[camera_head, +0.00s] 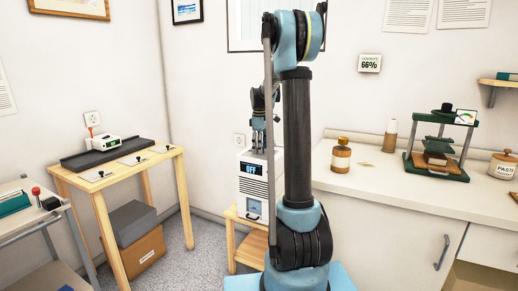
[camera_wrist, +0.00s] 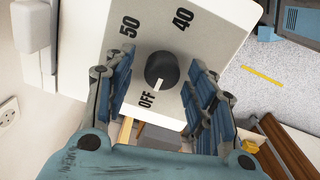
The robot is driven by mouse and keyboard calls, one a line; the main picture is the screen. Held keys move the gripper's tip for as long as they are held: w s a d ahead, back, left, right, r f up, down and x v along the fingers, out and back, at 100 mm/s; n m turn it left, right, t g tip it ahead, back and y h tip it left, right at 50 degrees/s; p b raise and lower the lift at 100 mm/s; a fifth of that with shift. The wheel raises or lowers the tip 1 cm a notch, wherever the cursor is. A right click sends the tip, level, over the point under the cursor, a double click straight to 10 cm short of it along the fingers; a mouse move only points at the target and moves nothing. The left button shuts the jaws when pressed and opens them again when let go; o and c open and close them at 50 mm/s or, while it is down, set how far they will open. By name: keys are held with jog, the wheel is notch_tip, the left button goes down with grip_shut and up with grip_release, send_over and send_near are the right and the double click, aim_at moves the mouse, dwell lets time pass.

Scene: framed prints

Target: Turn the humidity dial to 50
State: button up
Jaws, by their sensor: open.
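The humidity dial (camera_wrist: 162,70) is a dark round knob on the white top of the unit, marked 50, 40 and OFF. Its white pointer faces OFF in the wrist view. The white unit (camera_head: 254,198) stands on a low wooden stand behind my arm in the head view, and its display (camera_head: 251,169) reads OFF. My gripper (camera_wrist: 160,76) is open above the dial, with blue pads on either side of the knob and gaps visible. In the head view my gripper (camera_head: 259,145) points down over the unit; the dial is hidden there.
A wall sign (camera_head: 369,63) reads 66%. A counter (camera_head: 380,195) with a brown jar (camera_head: 341,156) and a green press (camera_head: 437,146) stands at right. A wooden table (camera_head: 120,168) stands at left. Wall sockets are behind the unit. Grey floor shows between the furniture.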

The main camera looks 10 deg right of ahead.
jog(key=shift+c, duration=0.6)
jog(key=c, duration=0.9)
jog(key=shift+c, duration=0.2)
